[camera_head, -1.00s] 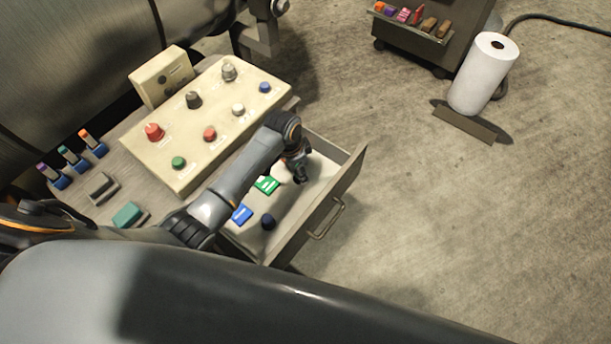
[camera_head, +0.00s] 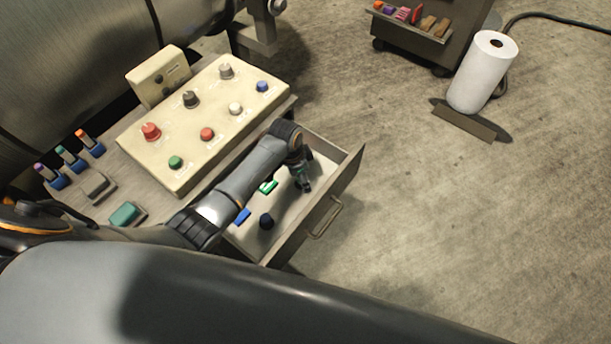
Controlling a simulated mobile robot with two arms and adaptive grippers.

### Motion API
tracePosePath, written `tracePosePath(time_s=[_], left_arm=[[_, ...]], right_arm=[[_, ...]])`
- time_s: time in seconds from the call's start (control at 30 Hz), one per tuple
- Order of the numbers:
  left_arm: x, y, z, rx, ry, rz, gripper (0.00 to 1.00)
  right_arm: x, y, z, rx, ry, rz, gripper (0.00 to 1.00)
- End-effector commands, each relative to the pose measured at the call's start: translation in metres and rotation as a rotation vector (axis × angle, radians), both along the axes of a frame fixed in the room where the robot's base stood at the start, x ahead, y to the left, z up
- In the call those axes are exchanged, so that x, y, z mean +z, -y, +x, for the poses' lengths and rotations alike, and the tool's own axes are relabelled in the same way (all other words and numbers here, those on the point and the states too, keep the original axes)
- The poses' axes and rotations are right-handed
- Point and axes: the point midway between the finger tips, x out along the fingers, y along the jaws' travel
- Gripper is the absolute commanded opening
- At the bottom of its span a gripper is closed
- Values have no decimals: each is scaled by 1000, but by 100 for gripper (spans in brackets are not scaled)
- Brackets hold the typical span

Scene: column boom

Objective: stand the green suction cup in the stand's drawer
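The stand's drawer (camera_head: 333,205) is pulled open, with a pale floor. My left gripper (camera_head: 304,186) points down inside it, near the right end. A dark, teal-tinged shape shows at its fingers; I cannot tell whether it is the green suction cup or part of the gripper, nor whether the fingers are shut. In the drawer, a flat green piece (camera_head: 268,187) and a flat blue piece (camera_head: 243,216) lie left of the gripper, partly hidden by my arm. A small dark navy, cup-like object (camera_head: 266,221) stands beside the blue piece. My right gripper is not in view.
A control panel (camera_head: 190,160) with knobs and buttons tops the stand, behind the drawer. Left of it are small coloured-top holders (camera_head: 70,158), a grey block (camera_head: 97,186) and a teal block (camera_head: 124,214).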

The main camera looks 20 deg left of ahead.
Motion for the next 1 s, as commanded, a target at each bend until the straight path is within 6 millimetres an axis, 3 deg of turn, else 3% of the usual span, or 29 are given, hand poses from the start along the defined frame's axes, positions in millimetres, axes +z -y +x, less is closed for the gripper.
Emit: tracePosePath(time_s=[0.17, 0.33, 0.7, 1.0], left_arm=[[0, 0, 0, 0, 0, 0, 56], [13, -2, -1, 0, 1, 0, 56], [87, -10, -8, -1, 3, 0, 56], [119, -14, -12, 0, 1, -1, 56]], right_arm=[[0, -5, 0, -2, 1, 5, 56], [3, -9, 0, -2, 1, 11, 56], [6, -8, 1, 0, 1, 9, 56], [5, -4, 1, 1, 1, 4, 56]])
